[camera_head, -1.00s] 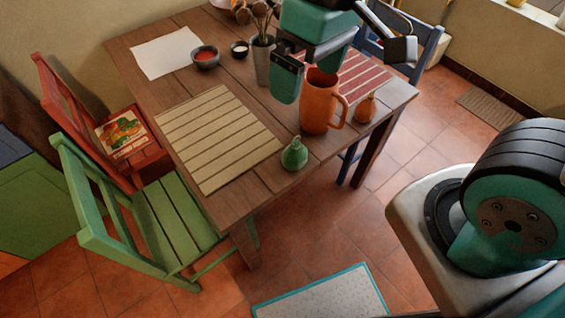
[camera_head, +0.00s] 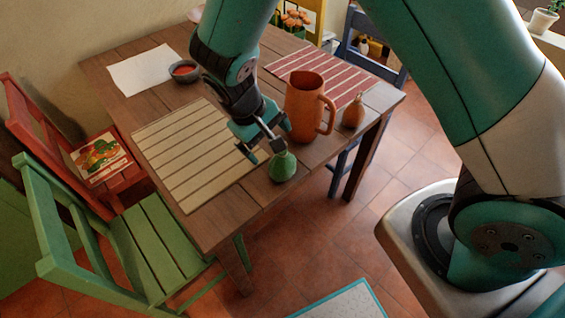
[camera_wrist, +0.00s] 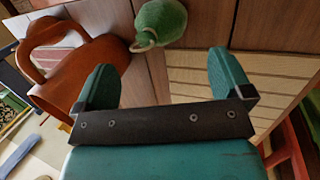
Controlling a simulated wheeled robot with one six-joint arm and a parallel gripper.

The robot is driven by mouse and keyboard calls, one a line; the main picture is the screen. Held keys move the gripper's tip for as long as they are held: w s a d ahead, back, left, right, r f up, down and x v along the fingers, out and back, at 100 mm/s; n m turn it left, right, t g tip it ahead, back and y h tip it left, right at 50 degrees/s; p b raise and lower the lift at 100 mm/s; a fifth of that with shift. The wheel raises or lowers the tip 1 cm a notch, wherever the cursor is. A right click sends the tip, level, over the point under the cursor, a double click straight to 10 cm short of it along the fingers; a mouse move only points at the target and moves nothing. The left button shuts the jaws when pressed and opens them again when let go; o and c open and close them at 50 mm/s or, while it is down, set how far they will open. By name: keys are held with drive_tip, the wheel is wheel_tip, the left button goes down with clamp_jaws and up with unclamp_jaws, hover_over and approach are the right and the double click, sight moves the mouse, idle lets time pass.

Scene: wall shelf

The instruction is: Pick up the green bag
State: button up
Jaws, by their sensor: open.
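The green bag (camera_head: 283,168) is small and rounded with a narrow top. It stands on the wooden table (camera_head: 226,210) near its front edge. In the wrist view the green bag (camera_wrist: 160,22) lies at the top, beyond the fingertips, with a pale loop at its neck. My gripper (camera_head: 267,144) is low over the table, just above and left of the bag in the head view. In the wrist view my gripper (camera_wrist: 162,62) has its fingers wide apart with nothing between them. I cannot tell if a finger touches the bag.
An orange pitcher (camera_head: 303,108) stands close behind the bag, near my gripper; an orange-brown gourd-shaped thing (camera_head: 353,112) is to its right. A cream striped mat (camera_head: 180,150) lies left. A green chair (camera_head: 155,240) and a red chair (camera_head: 30,125) stand at the table's left side.

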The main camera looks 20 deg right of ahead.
sight(279, 156)
drive_tip(key=p+x, duration=0.1)
drive_tip(key=x, duration=0.6)
drive_tip(key=shift+d+f, duration=0.25)
drive_tip(key=shift+f, duration=0.05)
drive_tip(key=shift+c, duration=0.4)
drive_tip(key=c, duration=1)
drive_tip(key=shift+r, duration=0.1)
